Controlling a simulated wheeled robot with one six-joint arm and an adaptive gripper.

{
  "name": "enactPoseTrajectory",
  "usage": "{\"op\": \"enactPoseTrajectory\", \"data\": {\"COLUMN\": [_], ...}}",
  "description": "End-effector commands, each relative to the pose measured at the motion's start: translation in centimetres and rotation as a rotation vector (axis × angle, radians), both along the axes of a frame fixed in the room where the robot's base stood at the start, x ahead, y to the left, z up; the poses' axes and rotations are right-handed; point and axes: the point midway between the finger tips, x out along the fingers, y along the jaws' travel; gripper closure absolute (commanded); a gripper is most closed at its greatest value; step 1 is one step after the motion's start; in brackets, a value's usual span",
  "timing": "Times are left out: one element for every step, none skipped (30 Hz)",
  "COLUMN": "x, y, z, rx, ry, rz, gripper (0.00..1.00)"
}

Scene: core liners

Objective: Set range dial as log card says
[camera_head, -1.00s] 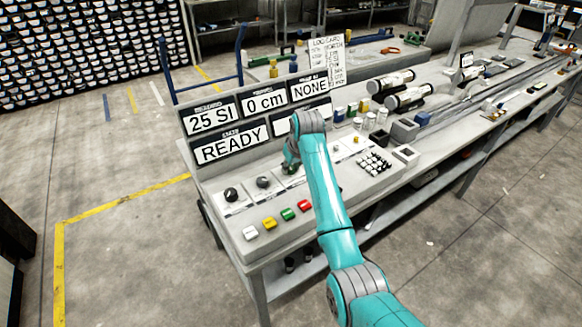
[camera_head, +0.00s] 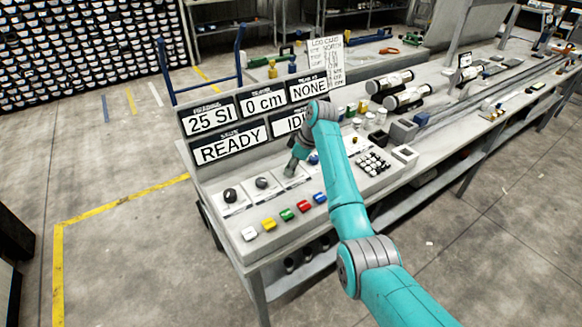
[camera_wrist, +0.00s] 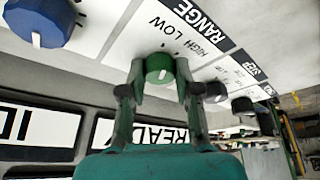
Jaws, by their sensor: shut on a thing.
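The range dial (camera_wrist: 158,66) is a green knob with a pale pointer mark, beneath the RANGE label and the HIGH and LOW marks in the wrist view. My gripper (camera_wrist: 160,80) has a finger on each side of the knob and is shut on it. I cannot tell which mark the pointer faces. In the head view my gripper (camera_head: 291,170) reaches down to the sloped panel and hides the dial. The log card (camera_head: 325,62) stands behind the console; its handwriting is too small to read surely.
Black knobs (camera_head: 230,195) lie left of my gripper and a blue knob (camera_wrist: 40,20) shows beside it in the wrist view. Coloured buttons (camera_head: 287,214) line the front edge. A keypad (camera_head: 373,162) is at right. Displays read 25 SI, 0 cm, NONE, READY and partly ID.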

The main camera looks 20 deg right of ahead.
Motion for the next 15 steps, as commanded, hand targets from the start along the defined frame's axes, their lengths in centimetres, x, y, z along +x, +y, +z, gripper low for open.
{"op": "enactPoseTrajectory", "data": {"x": [0.02, 0.04, 0.05, 0.05, 0.06, 0.05, 0.05, 0.05, 0.05, 0.05, 0.05, 0.05, 0.05, 0.04, 0.04], "y": [-0.02, -0.03, -0.03, -0.03, -0.02, -0.03, -0.03, -0.04, -0.03, -0.03, -0.03, -0.04, -0.04, -0.03, -0.03], "z": [0.01, 0.03, 0.04, 0.04, 0.04, 0.01, 0.0, -0.01, -0.02, -0.02, -0.02, -0.04, -0.04, -0.04, -0.04], "rx": [0.001, 0.0, 0.0, 0.0, 0.0, -0.001, -0.001, -0.001, -0.001, -0.001, -0.001, -0.001, -0.001, -0.001, -0.001], "ry": [0.001, 0.0, 0.0, 0.0, 0.0, 0.0, 0.001, 0.0, 0.001, 0.001, 0.0, 0.0, 0.0, 0.0, 0.0], "rz": [0.018, 0.028, 0.04, 0.048, 0.054, 0.063, 0.067, 0.071, 0.075, 0.077, 0.079, 0.081, 0.081, 0.082, 0.082], "gripper": [1.0, 1.0, 1.0, 1.0, 1.0, 1.0, 1.0, 1.0, 1.0, 1.0, 1.0, 1.0, 1.0, 1.0, 1.0]}}
